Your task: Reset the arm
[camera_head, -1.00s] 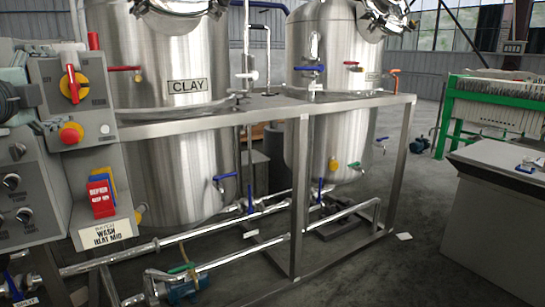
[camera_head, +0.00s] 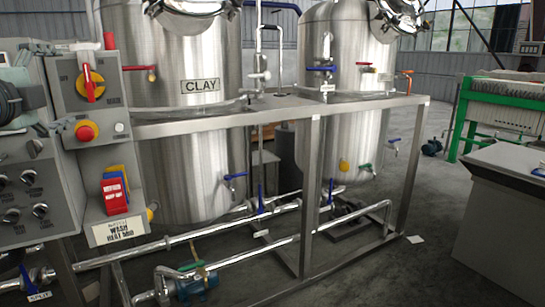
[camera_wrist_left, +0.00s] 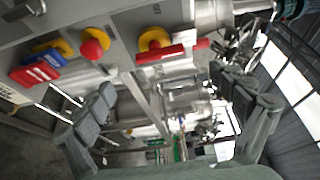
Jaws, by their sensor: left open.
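My left gripper (camera_head: 62,85) is at the left edge of the head view, in front of the grey control box with the red and yellow rotary switch (camera_head: 90,84). Its grey fingers are spread apart. In the left wrist view the gripper (camera_wrist_left: 168,108) is open, with nothing between its fingers. The rotary switch (camera_wrist_left: 155,42) and a red push button (camera_wrist_left: 95,45) show beyond it, apart from the fingers. My right gripper is in neither view.
A steel tank marked CLAY (camera_head: 200,140) and a second tank (camera_head: 345,140) stand behind a metal frame (camera_head: 310,200) with pipes and valves. Red and blue padlock tags (camera_head: 115,190) hang on the lower box.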

